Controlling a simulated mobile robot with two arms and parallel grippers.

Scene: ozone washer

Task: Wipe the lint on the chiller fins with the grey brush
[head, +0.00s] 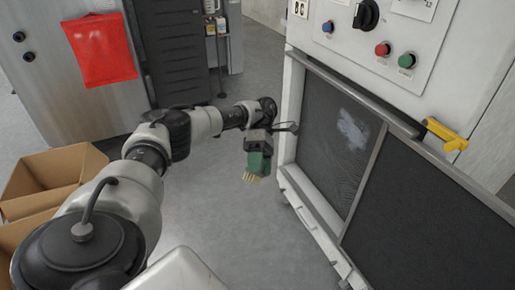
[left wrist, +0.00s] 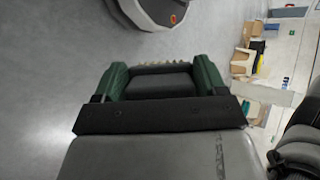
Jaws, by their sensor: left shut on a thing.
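My left gripper (head: 258,160) has green fingers and is shut on the grey brush. It hangs in the air a little left of the chiller fins, clear of them. In the left wrist view, the dark grey brush (left wrist: 160,82) sits between the two green fingers. Its pale bristles (head: 252,179) point down in the head view, past the fingertips. The chiller fins (head: 318,116) are a dark panel in the white machine. The lint (head: 352,130) is a whitish smear on their upper right part. My right gripper is not in view.
A dark mesh panel (head: 432,205) covers the right half of the opening. A yellow handle (head: 446,133) sticks out above it. Control knobs are higher up. Cardboard boxes (head: 55,172) stand at left, and a red sheet (head: 100,48) hangs behind. The floor (head: 225,220) between is clear.

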